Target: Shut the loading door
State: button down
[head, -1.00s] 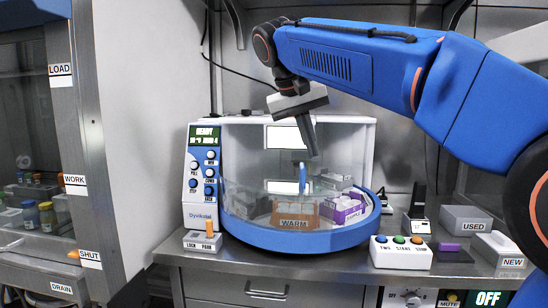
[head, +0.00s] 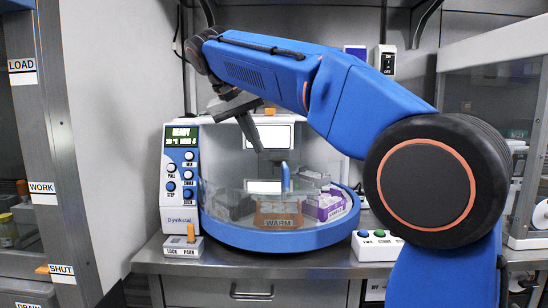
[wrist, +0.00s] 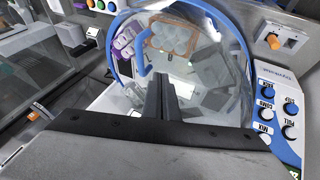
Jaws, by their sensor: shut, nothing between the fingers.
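The machine (head: 181,205) has a round blue-rimmed drum with a clear curved front, which I take to be the loading door (head: 230,165). A blue upright handle (head: 285,176) stands at its front; it also shows in the wrist view (wrist: 144,62). I cannot tell from the clear panel how far the door is open. My gripper (head: 257,148) is shut and empty, pointing down, in front of or above the drum's upper part and left of the handle. In the wrist view my gripper's fingers (wrist: 166,95) lie close to the handle, with a visible gap.
Inside the drum are an orange-brown WARM rack (head: 278,214) and a purple rack (head: 326,206). A LOCK/PARK switch box (head: 183,247) stands at the front left, and a button box (head: 378,245) at the right. A glass-fronted cabinet (head: 491,140) is at the far right.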

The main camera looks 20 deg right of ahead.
aim_at(275, 183)
jog(key=x, duration=0.3)
jog(key=shift+d+f, duration=0.1)
jog(key=shift+s+d+f, duration=0.15)
jog(key=shift+d+f, duration=0.05)
jog(key=shift+d, duration=0.35)
jog(key=shift+s+d+f, duration=0.1)
jog(key=shift+d+f, duration=0.1)
jog(key=shift+d, duration=0.35)
jog(key=shift+s+d+f, duration=0.1)
jog(key=shift+d+f, duration=0.25)
jog(key=shift+d, duration=0.4)
